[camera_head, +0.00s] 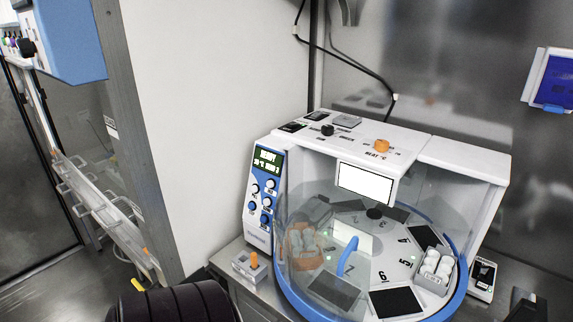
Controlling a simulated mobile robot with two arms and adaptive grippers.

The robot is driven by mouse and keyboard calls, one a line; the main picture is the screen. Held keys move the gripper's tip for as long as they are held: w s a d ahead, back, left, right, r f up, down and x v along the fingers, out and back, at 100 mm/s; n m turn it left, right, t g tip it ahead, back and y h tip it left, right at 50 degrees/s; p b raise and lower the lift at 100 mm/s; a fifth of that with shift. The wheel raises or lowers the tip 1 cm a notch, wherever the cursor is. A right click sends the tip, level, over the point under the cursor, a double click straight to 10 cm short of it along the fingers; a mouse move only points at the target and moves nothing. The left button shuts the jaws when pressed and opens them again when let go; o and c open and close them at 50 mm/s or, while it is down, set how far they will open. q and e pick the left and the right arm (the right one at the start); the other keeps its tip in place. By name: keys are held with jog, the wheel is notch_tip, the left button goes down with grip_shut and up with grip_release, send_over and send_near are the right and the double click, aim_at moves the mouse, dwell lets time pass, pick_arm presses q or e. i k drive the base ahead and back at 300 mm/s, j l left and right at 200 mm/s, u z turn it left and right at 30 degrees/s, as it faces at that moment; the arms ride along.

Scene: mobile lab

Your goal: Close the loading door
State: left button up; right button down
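The white benchtop machine (437,148) stands on a counter at the right of the head view. Its loading door appears to be the clear curved panel (312,281) with a blue handle (347,257), standing across the left front. The right part of the front looks uncovered, so the door seems partly open. Inside is a numbered turntable (405,274) with a tube rack (434,270) at the right. Another rack (301,243) shows through the panel at the left. A black ribbed part of my arm fills the bottom left. I cannot make out either gripper.
A small grey box with an orange knob (252,264) sits just left of the machine. A small device with a dark screen (483,279) stands to its right. A white wall panel (200,130) and metal post (140,150) rise at the left. A dark object (526,305) is cut off at bottom right.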

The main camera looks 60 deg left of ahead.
aim_at(281, 258)
jog(key=u, duration=1.65)
